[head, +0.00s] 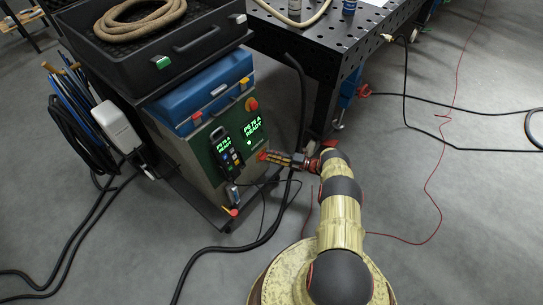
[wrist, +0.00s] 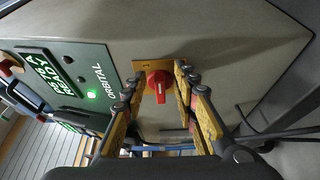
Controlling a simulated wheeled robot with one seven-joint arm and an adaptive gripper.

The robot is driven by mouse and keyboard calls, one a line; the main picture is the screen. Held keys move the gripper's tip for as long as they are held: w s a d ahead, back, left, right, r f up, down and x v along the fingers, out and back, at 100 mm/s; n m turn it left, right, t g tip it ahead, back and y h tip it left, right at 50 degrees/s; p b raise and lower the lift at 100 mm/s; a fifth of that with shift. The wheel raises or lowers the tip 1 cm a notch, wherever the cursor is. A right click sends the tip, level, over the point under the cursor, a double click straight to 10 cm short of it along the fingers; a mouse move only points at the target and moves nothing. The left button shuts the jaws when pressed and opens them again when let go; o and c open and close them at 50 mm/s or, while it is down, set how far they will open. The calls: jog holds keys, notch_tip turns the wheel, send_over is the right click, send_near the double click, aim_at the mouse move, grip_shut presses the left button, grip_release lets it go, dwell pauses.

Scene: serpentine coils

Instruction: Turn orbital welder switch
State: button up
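The orbital welder (head: 225,150) is a grey cabinet with a green front panel, standing under a blue case and a black tray in the head view. Its red rotary switch (wrist: 158,84) sits on a yellow plate in the wrist view, with a white mark on its handle. The switch shows small and red in the head view (head: 262,156). My gripper (wrist: 160,77) is open, with one yellow finger on each side of the switch. I cannot tell whether either finger touches it. In the head view my gripper (head: 272,158) reaches the panel's lower right.
A green-lit display (head: 252,127) and a hanging pendant (head: 225,150) are left of the switch. A red emergency button (head: 251,104) is above. A perforated black table (head: 330,50) stands behind. Black cables (head: 262,240) and a red wire (head: 440,190) lie on the grey floor.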

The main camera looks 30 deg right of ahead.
jog(key=v, duration=1.2)
dwell(0.5)
